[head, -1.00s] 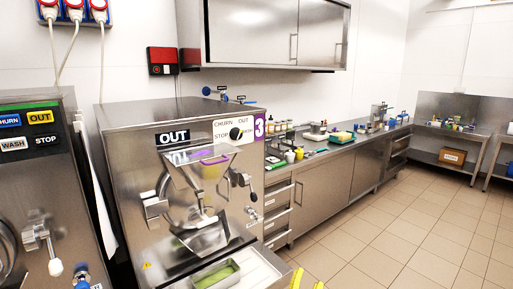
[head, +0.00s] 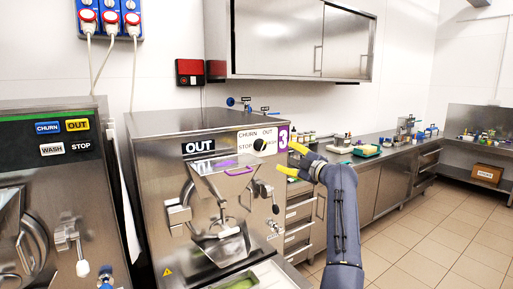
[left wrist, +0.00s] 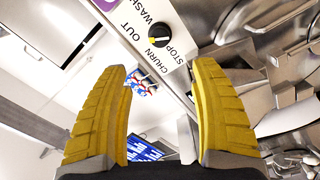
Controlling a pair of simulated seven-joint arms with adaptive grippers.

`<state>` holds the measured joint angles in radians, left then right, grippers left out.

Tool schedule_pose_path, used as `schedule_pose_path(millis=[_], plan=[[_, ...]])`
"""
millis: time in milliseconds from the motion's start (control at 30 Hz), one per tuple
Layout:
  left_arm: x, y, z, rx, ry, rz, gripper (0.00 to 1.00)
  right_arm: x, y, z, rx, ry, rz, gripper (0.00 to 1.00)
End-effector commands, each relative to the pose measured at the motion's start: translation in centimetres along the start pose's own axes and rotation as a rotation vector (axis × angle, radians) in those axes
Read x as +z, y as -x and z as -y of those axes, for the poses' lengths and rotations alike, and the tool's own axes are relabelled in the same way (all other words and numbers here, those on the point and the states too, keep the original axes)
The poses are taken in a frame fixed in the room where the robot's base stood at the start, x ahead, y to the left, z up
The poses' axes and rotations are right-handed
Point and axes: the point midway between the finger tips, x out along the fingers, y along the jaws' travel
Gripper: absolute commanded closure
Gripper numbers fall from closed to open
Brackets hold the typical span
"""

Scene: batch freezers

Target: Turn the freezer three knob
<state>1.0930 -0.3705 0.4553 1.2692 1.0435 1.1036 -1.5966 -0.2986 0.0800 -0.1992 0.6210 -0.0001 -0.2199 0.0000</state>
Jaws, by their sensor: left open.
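The freezer three knob (head: 260,144) is black and round, on a white label panel beside the purple number 3 (head: 283,137) at the freezer's upper right. In the left wrist view the knob lies beyond the gap between the fingertips (left wrist: 160,68), apart from both. My right gripper is not in view.
Freezer three (head: 150,150) has a hopper with a purple handle (head: 239,170) and a lever (head: 270,195) below the knob. Another freezer (head: 50,180) stands at the left. A steel counter (head: 375,170) with small items runs behind my arm.

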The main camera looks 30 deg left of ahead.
Motion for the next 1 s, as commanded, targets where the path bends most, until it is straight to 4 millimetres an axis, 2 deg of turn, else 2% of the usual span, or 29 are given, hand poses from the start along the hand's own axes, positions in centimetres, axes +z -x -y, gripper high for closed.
schedule_pose_path(millis=[167, 267, 800, 1000], plan=[[-0.4, -0.8, -0.4, -0.017, 0.024, 0.017, 0.37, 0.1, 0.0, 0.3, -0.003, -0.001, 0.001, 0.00], [-0.4, -2.0, -0.3, -0.016, 0.023, 0.016, 0.37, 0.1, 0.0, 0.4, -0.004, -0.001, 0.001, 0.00], [-0.2, -11.8, -0.2, -0.015, 0.020, 0.015, 0.37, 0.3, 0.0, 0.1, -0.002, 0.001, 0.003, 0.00], [-0.2, -14.8, -0.2, -0.014, 0.020, 0.015, 0.37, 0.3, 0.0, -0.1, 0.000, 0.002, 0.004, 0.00]])
